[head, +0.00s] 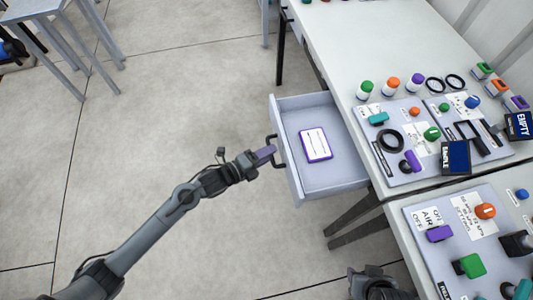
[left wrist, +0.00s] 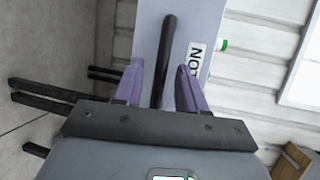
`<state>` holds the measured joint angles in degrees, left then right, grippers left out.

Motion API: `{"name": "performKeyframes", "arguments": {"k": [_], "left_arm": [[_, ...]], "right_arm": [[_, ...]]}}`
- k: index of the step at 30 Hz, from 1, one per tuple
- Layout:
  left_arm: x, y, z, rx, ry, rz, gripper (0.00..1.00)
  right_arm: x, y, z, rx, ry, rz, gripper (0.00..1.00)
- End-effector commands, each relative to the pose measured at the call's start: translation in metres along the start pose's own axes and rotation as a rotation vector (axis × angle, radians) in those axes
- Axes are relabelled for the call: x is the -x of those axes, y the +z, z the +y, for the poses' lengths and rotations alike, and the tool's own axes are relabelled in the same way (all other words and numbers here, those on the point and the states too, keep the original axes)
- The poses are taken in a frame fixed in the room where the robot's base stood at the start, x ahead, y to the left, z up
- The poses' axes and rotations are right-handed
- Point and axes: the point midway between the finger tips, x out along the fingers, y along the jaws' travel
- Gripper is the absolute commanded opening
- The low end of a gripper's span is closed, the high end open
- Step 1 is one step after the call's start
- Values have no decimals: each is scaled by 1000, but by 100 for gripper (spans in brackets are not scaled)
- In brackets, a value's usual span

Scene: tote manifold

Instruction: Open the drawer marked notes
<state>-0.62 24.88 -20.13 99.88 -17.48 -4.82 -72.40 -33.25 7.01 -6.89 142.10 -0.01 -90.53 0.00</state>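The drawer (head: 348,178) stands pulled out from the left side of the white table, with a white and purple notepad (head: 316,145) inside. Its front carries a dark bar handle (head: 275,152). My left gripper (head: 265,152) is at the handle. Its purple fingers (left wrist: 160,85) stand apart on either side of the bar, with gaps visible. Part of my right arm (head: 378,284) shows at the bottom edge; its fingertips cannot be made out.
The table holds a panel (head: 410,175) with knobs, rings and labelled blocks. A second panel (head: 415,255) lies nearer at the lower right. Dark table legs (head: 352,215) stand beside the drawer. The floor left of the drawer is clear; a grey stand (head: 65,30) is at the top left.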

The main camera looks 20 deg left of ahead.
Motion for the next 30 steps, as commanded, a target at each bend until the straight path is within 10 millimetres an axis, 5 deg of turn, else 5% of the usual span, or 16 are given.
{"name": "performKeyframes", "arguments": {"k": [11,30], "left_arm": [[8,0,-1,-1,0,0,40],[100,0,-1,0,1,1,40]], "right_arm": [[3,-1,-1,-7,-5,0,43],[29,-9,2,2,2,-1,43]]}}
